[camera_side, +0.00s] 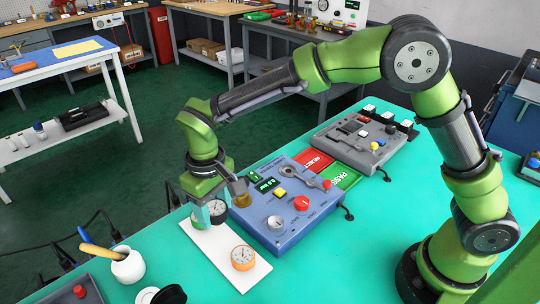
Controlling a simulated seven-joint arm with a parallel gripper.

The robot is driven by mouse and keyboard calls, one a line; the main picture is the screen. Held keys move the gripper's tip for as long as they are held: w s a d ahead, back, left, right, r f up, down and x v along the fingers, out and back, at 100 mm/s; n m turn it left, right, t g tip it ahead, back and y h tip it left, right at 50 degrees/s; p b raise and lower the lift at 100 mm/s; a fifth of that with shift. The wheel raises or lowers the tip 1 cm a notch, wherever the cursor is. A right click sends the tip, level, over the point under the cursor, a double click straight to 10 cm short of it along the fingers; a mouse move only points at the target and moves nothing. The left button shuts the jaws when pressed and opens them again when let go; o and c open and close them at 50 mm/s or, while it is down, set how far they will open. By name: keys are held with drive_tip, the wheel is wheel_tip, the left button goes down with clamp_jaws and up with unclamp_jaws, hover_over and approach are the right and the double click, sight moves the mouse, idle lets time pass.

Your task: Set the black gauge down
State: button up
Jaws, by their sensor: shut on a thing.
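The black gauge (218,207) has a round white dial with a black rim and shows just under my gripper (214,213). My gripper points down and is shut on the black gauge, over the far end of a white board (217,246). The fingers and wrist partly hide the gauge. I cannot tell whether its underside touches the board. An orange gauge (243,257) with a white dial rests on the near part of the board.
A blue control box (284,208) with knobs stands close to the right of my gripper. Red REJECT (313,160) and green PASS (341,175) pads lie behind it, beside a grey box (358,142). A white pot (127,265) with tools stands at the left front.

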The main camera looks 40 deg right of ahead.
sight(214, 206)
wheel_tip(214, 206, down, 8)
drive_tip(key=shift+f, duration=0.1)
idle(0.4)
drive_tip(key=o, duration=1.1)
drive_tip(key=shift+f, duration=0.1)
wheel_tip(214, 206, up, 12)
drive_tip(key=shift+d+r, duration=0.1)
drive_tip(key=shift+r, duration=0.1)
drive_tip(key=s+d+r+m+t+y, duration=0.1)
drive_tip(key=s+d+r+m+t, duration=0.1)
drive_tip(key=s+d+r, duration=0.35)
drive_tip(key=s+d+r+m+t+y, duration=0.1)
drive_tip(key=s+d+r+m+t, duration=0.1)
drive_tip(key=d+r, duration=0.6)
drive_tip(key=s+d+f+t, duration=0.1)
drive_tip(key=s+d, duration=0.1)
drive_tip(key=s, duration=0.1)
drive_tip(key=s+d+f+m+t, duration=0.1)
drive_tip(key=s+d, duration=0.2)
drive_tip(key=s+d+f+m+t, duration=0.1)
drive_tip(key=s+d, duration=0.1)
drive_tip(key=d, duration=0.1)
drive_tip(key=shift+s+d+f, duration=0.1)
drive_tip(key=shift+s, duration=0.3)
